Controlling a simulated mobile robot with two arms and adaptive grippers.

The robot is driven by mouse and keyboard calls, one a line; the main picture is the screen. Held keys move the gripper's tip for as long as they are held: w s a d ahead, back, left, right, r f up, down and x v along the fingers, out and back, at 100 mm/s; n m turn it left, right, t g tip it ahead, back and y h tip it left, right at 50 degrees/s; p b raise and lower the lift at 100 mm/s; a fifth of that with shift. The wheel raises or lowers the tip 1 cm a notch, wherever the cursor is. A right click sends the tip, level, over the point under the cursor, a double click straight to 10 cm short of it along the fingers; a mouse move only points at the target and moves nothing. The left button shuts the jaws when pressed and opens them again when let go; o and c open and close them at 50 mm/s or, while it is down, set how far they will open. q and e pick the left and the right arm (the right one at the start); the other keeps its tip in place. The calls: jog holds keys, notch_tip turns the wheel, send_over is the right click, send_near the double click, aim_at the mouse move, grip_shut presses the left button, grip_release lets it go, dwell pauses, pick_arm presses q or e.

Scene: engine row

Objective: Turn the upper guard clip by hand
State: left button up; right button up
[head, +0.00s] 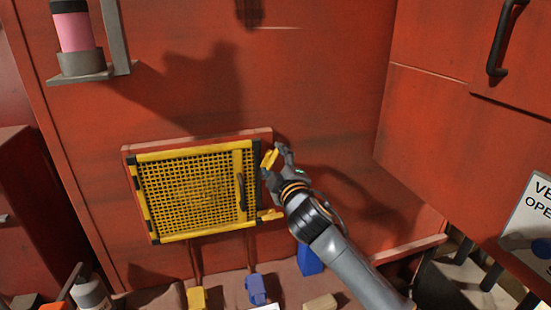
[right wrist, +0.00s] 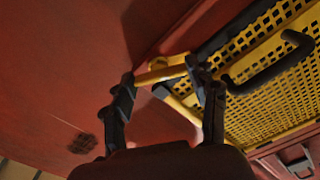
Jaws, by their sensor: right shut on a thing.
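The yellow mesh guard (head: 195,190) is closed over an opening in the red wall. It has black corners and a black handle (head: 242,193); the handle also shows in the right wrist view (right wrist: 272,68). The yellow upper guard clip (head: 269,158) is at the guard's upper right edge. My right gripper (head: 275,160) is shut on this clip; in the right wrist view the clip (right wrist: 162,74) spans between the two fingertips, tilted slightly. A yellow lower clip (head: 270,215) lies roughly level at the lower right edge. My left gripper is not in view.
A pink and black bottle (head: 74,32) sits on a bracket at upper left. Yellow (head: 197,298) and blue (head: 257,290) pieces stand below the guard. A red cabinet with a black handle (head: 505,38) is at right.

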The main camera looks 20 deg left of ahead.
jog(key=n+p, duration=0.1)
jog(key=n, duration=0.1)
jog(key=n+p, duration=0.1)
jog(key=n, duration=0.2)
jog(key=shift+w+r+n, duration=0.1)
jog(key=shift+r+n, duration=0.2)
jog(key=shift+r, duration=0.1)
dwell(0.3)
jog(key=o, duration=1)
jog(key=shift+a, duration=0.1)
jog(key=shift+o, duration=0.7)
jog(key=shift+w+a+f, duration=0.1)
jog(key=shift+w+f, duration=0.05)
jog(key=shift+f, duration=0.15)
jog(key=v, duration=1.2)
